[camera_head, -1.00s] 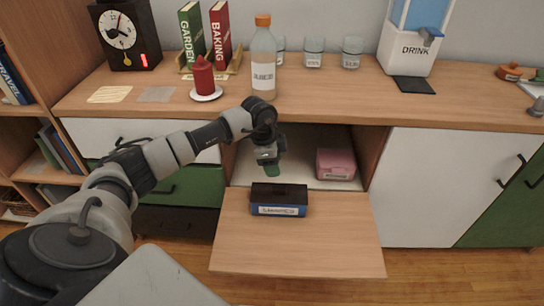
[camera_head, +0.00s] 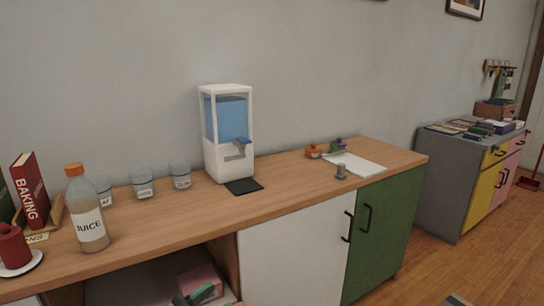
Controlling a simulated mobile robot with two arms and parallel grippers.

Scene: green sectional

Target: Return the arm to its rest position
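My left arm's links are out of the picture. A small dark and green piece (camera_head: 196,295) shows at the bottom edge, in front of the pink box (camera_head: 203,279). It may be the tip of my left gripper, but too little shows to be sure, or to tell whether the gripper is open or shut. My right gripper is not in view.
The wooden counter (camera_head: 290,185) carries a juice bottle (camera_head: 88,215), several jars, a drink dispenser (camera_head: 229,140) and a white sheet (camera_head: 355,165). Below it are a white door (camera_head: 290,255) and a green door (camera_head: 380,225). A grey cabinet (camera_head: 445,185) stands at right, with bare floor before it.

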